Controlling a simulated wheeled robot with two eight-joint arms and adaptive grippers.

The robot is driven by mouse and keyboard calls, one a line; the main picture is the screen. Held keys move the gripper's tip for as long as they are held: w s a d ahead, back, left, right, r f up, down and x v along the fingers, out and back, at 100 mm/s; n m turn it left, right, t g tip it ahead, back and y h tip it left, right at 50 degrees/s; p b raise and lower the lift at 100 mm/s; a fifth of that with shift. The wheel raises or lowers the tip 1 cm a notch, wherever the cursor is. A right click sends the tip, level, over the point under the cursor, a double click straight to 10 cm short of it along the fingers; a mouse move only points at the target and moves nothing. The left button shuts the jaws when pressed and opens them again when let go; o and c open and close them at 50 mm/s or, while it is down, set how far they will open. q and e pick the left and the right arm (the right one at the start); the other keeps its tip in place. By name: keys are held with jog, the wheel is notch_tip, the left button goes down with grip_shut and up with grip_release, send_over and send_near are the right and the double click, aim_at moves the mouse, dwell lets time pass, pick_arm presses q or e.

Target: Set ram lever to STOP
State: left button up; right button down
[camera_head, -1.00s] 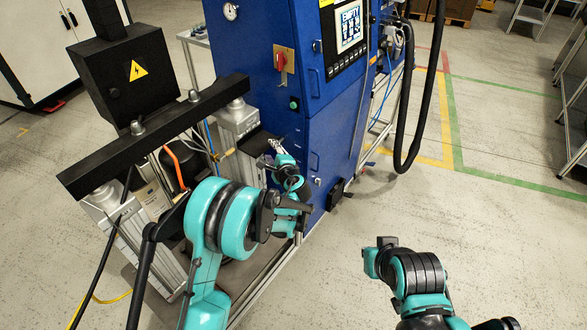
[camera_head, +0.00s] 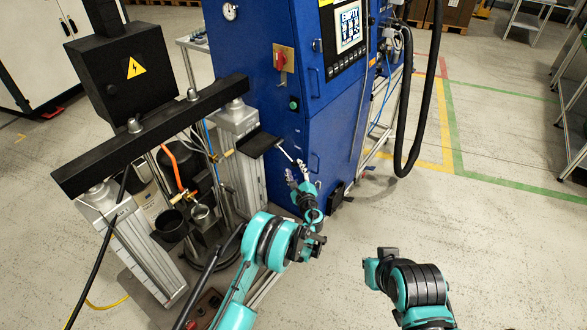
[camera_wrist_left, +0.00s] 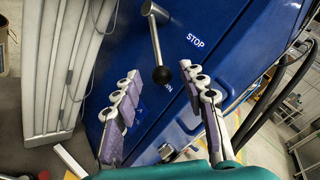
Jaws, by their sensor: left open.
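The ram lever (camera_wrist_left: 155,40) is a metal rod with a black ball knob (camera_wrist_left: 161,75), on the blue cabinet in the left wrist view. It slants down from its pivot, and the knob lies to the left of and below the white STOP label (camera_wrist_left: 195,40). A second label, ending in "WN", is partly hidden by a finger. The lever also shows small in the head view (camera_head: 285,153). My left gripper (camera_wrist_left: 160,82) is open, its fingers appearing on either side of the knob; contact cannot be told. In the head view it (camera_head: 298,173) is just below the lever.
The blue cabinet (camera_head: 335,130) carries a red switch (camera_head: 281,57) and a screen (camera_head: 348,26). To its left stands the ram frame with a black crossbar (camera_head: 150,140) and grey columns (camera_head: 238,120). A black hose (camera_head: 420,110) hangs at right. Floor at right is clear.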

pick_arm(q)
jog(key=shift+b+x, duration=0.3)
jog(key=shift+x, duration=1.15)
pick_arm(e)
jog(key=shift+f, duration=0.5)
